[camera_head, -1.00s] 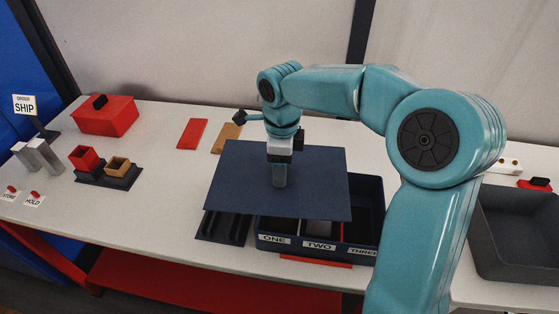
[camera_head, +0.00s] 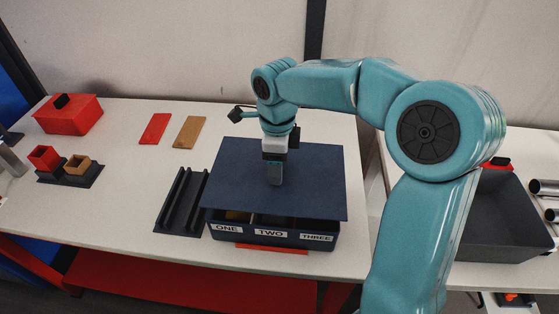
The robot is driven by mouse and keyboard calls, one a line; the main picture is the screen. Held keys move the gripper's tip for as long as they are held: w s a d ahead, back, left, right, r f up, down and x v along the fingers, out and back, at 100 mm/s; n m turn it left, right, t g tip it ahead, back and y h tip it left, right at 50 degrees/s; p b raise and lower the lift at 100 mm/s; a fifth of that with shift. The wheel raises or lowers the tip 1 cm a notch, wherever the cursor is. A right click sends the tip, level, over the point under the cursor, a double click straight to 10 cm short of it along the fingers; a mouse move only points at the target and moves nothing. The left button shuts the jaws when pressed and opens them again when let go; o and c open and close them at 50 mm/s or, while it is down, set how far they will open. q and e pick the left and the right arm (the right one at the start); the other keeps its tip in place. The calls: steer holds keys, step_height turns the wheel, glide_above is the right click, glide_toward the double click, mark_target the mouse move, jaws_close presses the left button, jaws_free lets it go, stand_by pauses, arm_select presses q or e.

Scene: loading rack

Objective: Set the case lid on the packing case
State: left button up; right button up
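The case lid (camera_head: 235,175) is a flat dark blue plate, held roughly level over the packing case (camera_head: 290,240). The case is a dark blue box with labels ONE, TWO and THREE on its front. The lid hides most of the case's inside; a strip of compartments shows under its front edge. The lid appears raised above the rim, reaching past the case slightly at the right. My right gripper (camera_head: 275,178) points down at the lid's middle and is shut on it; the exact grip spot is hidden by the fingers. My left gripper is not in view.
A dark slotted rack (camera_head: 181,200) stands just left of the case. Red (camera_head: 155,128) and tan (camera_head: 189,132) plates lie behind it. A red box (camera_head: 68,115) and small red and tan cups in a holder (camera_head: 70,178) are farther left. A grey bin (camera_head: 500,215) stands right.

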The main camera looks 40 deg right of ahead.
steer(key=shift+w, duration=0.25)
steer(key=shift+s+f, duration=0.1)
steer(key=shift+s, duration=0.15)
steer(key=shift+f+b, duration=0.15)
steer(key=shift+b, duration=0.15)
steer(key=shift+w+a+f+b, duration=0.1)
steer(key=shift+w+f+b, duration=0.15)
steer(key=shift+f+b, duration=0.35)
steer(key=shift+s+f+b, duration=0.2)
steer(key=shift+f+b, duration=0.65)
steer(key=shift+f, duration=0.25)
steer(key=shift+w+f+b, duration=0.15)
steer(key=shift+f+b, duration=0.4)
steer(key=shift+f, duration=0.2)
